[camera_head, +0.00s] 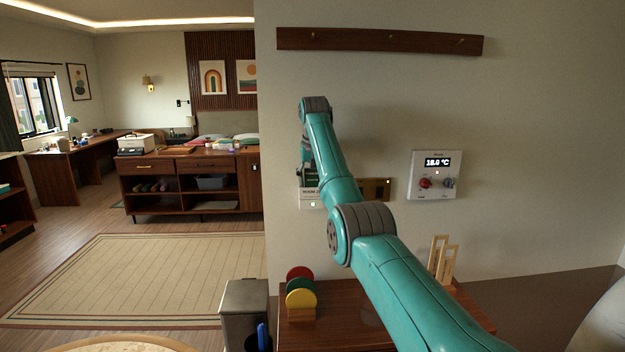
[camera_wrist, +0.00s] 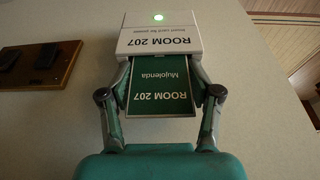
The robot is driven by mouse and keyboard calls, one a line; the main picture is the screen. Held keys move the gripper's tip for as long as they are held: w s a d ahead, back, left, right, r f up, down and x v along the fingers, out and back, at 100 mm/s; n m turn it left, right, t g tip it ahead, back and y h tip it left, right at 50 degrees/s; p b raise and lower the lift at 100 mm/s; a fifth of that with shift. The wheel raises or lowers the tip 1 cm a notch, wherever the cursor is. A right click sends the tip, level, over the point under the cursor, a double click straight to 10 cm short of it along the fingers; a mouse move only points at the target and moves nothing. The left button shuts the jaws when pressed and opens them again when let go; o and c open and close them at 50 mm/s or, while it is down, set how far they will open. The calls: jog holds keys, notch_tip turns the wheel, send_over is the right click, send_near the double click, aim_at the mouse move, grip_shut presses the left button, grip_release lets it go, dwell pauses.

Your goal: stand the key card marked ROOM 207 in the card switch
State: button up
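The key card marked ROOM 207 (camera_wrist: 162,103) is dark green with white lettering and lies between the fingers of my gripper (camera_wrist: 162,80), which press along its two side edges. Its far end meets the card switch (camera_wrist: 160,39), a white box on the wall marked ROOM 207 with a lit green light. The slot itself is hidden, so the depth of the card in it cannot be told. In the head view, the card switch (camera_head: 311,204) shows left of my arm, with the green card (camera_head: 311,179) upright above it, partly covered by my gripper (camera_head: 308,168).
A brown wall plate (camera_head: 377,189) and a white thermostat (camera_head: 435,175) are right of the switch. A wooden peg rail (camera_head: 380,41) is above. Below, a wooden counter (camera_head: 345,320) bears coloured discs (camera_head: 300,285) and a wooden rack (camera_head: 441,262).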

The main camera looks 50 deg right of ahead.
jog(key=o, duration=0.5)
jog(key=shift+f, duration=0.75)
jog(key=shift+r, duration=0.2)
jog(key=shift+r, duration=0.35)
jog(key=v, duration=1.1)
jog(key=shift+s+r, duration=0.1)
